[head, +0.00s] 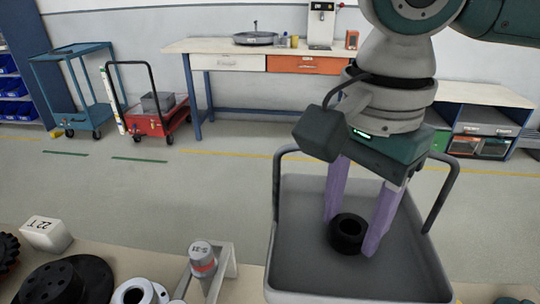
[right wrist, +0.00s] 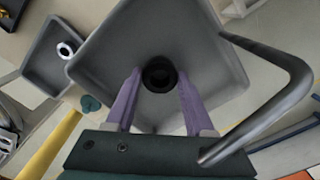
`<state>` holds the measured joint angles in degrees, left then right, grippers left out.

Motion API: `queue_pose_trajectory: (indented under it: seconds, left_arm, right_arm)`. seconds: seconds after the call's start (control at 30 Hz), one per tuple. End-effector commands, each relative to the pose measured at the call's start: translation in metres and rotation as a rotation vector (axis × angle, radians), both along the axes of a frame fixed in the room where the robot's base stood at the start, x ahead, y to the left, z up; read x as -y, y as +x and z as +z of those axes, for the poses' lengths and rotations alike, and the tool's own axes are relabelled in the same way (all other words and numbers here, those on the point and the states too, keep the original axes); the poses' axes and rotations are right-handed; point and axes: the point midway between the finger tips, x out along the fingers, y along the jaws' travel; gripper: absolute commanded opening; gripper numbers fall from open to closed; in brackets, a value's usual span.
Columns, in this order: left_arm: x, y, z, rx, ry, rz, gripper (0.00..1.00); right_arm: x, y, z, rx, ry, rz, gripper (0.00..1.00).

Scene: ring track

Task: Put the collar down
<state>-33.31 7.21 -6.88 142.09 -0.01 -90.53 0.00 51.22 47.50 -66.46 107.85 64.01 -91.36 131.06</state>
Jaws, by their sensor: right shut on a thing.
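The collar (head: 347,234) is a short black ring with a round hole. My right gripper (head: 350,232) has purple fingers pointing down, shut on the collar from both sides. Both are over the inside of a grey tray with tall bent handles (head: 276,205). In the right wrist view the collar (right wrist: 159,74) sits between the fingertips, with the tray floor (right wrist: 205,60) behind it. I cannot tell whether the collar touches the tray floor. My left gripper is not in view.
Along the near bench lie a white block marked 22T (head: 46,234), black and white round parts, and a grey cylinder with a red band (head: 202,258) by a grey stand. The rest of the grey tray floor looks bare. Carts and a workbench (head: 260,64) stand far back.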

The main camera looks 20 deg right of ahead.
Motion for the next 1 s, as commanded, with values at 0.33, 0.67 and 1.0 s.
queue_pose_trajectory:
  seconds: [0.33,0.67,1.0]
  left_arm:
    - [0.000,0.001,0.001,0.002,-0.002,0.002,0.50]
    - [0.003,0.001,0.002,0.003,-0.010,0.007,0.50]
    - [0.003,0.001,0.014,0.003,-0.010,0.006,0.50]
  right_arm:
    - [0.000,0.000,-0.001,0.000,0.000,0.000,0.84]
    - [0.000,0.001,0.010,0.002,-0.001,-0.001,0.84]
    - [-0.001,0.001,0.084,0.005,0.002,-0.001,0.84]
